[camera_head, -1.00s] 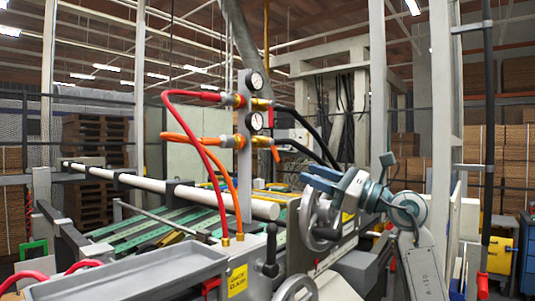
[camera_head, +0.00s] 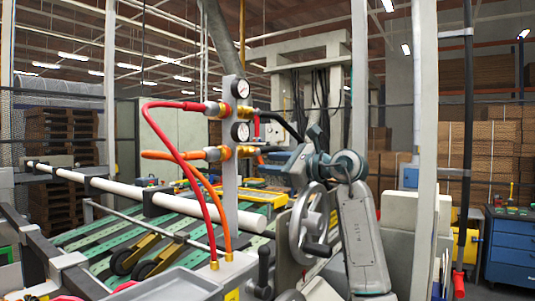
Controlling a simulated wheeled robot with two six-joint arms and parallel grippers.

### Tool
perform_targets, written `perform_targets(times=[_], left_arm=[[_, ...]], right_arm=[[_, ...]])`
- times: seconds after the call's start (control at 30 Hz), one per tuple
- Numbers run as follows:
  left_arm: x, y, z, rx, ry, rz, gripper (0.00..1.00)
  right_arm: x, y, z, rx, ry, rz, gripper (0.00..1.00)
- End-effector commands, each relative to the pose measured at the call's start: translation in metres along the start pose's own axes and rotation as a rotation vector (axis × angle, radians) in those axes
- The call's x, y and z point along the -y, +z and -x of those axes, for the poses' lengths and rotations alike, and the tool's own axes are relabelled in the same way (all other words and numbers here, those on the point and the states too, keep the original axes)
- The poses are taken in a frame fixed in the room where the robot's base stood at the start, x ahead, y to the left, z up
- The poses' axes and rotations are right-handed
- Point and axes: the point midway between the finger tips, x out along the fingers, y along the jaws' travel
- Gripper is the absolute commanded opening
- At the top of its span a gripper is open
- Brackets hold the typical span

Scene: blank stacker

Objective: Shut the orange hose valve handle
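The orange hose (camera_head: 172,155) runs from the left into a brass fitting on the upright grey manifold plate (camera_head: 230,180), below the red hose (camera_head: 170,105). Its valve (camera_head: 246,151) sits on the right of the plate. The orange handle is small and partly obscured at the valve, so its exact angle is hard to tell. My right gripper (camera_head: 293,160) is just right of this valve, at about its height, with a visible gap to the brass body. Its fingers are seen from behind and overlap, so their opening is unclear. My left gripper is out of view.
Two round gauges (camera_head: 240,88) sit on the plate, and black hoses (camera_head: 285,122) leave to the right, close to my gripper. A grey handwheel (camera_head: 308,222) stands below my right arm. A long white roller (camera_head: 200,208) crosses the machine. A blue cabinet (camera_head: 513,248) stands far right.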

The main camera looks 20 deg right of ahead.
Motion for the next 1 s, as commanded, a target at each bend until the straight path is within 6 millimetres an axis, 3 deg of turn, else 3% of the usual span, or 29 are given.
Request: perform_targets(times=[0.2, 0.47, 0.67, 1.0], left_arm=[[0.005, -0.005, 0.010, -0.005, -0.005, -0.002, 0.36], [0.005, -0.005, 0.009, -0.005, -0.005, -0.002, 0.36], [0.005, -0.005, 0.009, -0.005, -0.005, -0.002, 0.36], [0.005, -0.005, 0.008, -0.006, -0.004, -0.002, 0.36]], right_arm=[[0.000, 0.001, -0.016, 0.000, 0.000, 0.000, 0.36], [-0.001, 0.000, -0.017, 0.000, 0.000, 0.000, 0.36], [0.000, 0.000, -0.017, 0.000, 0.000, 0.000, 0.00], [-0.002, -0.001, -0.017, 0.001, 0.000, -0.035, 0.00]])
